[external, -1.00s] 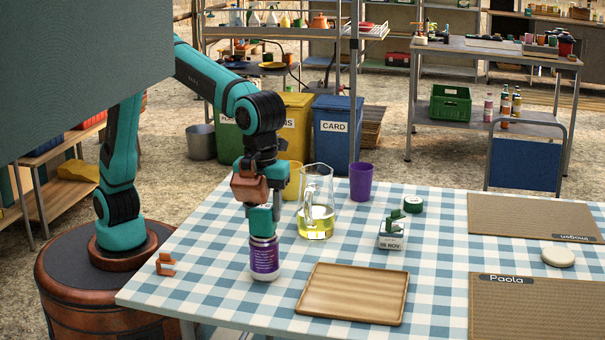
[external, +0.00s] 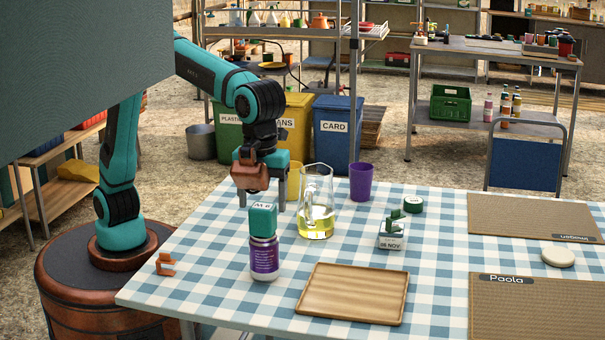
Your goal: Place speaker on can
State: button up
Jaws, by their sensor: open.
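The speaker (external: 262,220) is a small teal block with a pale marked top. It sits upright on top of the can (external: 264,260), which is purple with a white lower edge and stands on the checked tablecloth. My gripper (external: 262,200) is open and empty, just above and slightly behind the speaker. A gap shows between the gripper's palm and the speaker's top. Whether a fingertip still lies beside the speaker is hard to tell.
A glass jug (external: 316,205) with yellow liquid stands right of my gripper, with a yellow cup (external: 294,182) behind. A wooden tray (external: 353,293) lies right of the can. A purple cup (external: 361,182) and a date block (external: 392,236) stand farther right. A copper-coloured clip (external: 166,264) lies left.

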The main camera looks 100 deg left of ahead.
aim_at(262, 206)
notch_tip(262, 206, up, 10)
dwell(0.4)
jog(key=shift+f, duration=0.1)
